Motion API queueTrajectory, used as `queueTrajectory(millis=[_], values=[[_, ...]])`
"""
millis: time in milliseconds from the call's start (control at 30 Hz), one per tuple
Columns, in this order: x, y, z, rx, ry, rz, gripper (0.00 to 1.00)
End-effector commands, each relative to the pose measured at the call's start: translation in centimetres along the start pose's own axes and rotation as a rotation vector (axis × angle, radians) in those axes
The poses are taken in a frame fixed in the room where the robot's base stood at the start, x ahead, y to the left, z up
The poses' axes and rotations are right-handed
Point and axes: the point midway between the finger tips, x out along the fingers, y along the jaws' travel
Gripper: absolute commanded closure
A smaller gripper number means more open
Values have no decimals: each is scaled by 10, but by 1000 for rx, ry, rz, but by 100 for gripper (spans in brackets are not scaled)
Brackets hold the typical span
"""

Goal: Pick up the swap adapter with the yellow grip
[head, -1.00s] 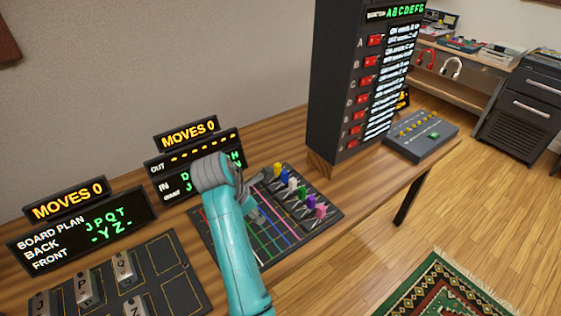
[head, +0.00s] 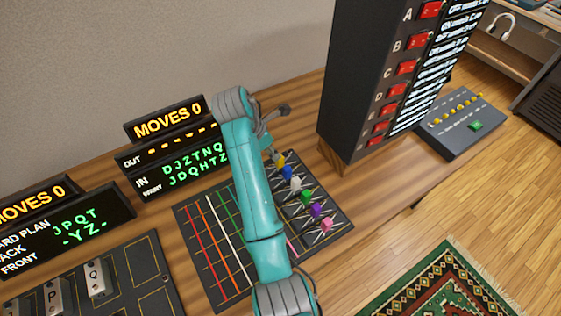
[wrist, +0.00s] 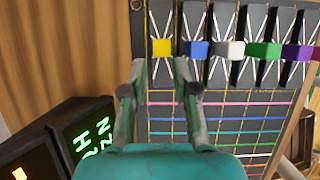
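The swap adapter with the yellow grip (head: 279,161) stands at the far end of a row of coloured adapters on the black swap board (head: 190,212). In the wrist view the yellow grip (wrist: 162,47) shows just beyond the fingertips, roughly centred between them. My gripper (wrist: 160,66) is open, with a finger to either side of that line and nothing between them. In the head view my gripper (head: 277,130) is above the board's far edge, close to the yellow grip. Whether a finger touches it cannot be told.
The blue-grip adapter (wrist: 197,48) is directly beside the yellow one; white, green, purple and pink follow. Lit display panels (head: 172,150) stand behind and left of the board. A tall black cabinet with red switches (head: 350,100) rises to the right.

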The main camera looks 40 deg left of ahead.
Motion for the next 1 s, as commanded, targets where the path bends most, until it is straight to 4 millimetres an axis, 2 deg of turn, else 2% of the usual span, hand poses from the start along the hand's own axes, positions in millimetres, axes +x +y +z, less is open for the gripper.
queueTrajectory(millis=[100,267,600,933,1000], values=[[13,-1,0,1,1,-1,71],[22,-1,0,1,1,-2,71],[64,-2,2,2,0,-2,71],[70,-2,2,2,0,0,71],[70,-2,2,2,0,0,88]])
